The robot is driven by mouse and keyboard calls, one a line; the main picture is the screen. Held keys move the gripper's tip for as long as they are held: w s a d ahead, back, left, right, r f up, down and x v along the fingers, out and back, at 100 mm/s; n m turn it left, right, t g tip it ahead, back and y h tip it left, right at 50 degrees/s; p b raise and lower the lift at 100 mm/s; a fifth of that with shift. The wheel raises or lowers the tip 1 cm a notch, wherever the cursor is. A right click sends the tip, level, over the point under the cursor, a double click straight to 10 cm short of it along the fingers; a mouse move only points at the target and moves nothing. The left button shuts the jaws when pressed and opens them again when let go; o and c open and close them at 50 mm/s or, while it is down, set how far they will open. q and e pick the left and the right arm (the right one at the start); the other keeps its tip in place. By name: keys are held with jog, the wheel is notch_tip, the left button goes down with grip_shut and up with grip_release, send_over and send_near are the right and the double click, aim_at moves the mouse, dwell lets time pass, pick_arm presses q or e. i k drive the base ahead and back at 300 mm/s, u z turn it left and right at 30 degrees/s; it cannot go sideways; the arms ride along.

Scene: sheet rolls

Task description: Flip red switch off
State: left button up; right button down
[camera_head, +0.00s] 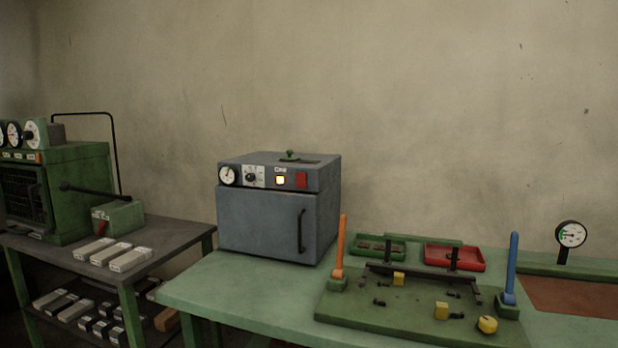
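A red switch (301,180) sits at the right end of the front control panel of a blue-grey oven-like box (262,222). A small square lamp (280,180) left of the switch glows yellow-white. The switch is too small to tell which way it is tipped. A second red lever (101,227) shows on a small green box (118,217) on the left table. Neither of my grippers is in view.
The grey box stands on a green table (200,287), its door shut. Right of it are a green fixture board (395,318) with an orange and a blue handle, a red tray (455,257) and a gauge (571,235). The table's front left is clear.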

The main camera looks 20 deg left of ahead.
aim_at(301, 180)
jog(key=i, duration=0.55)
jog(key=u, duration=1.05)
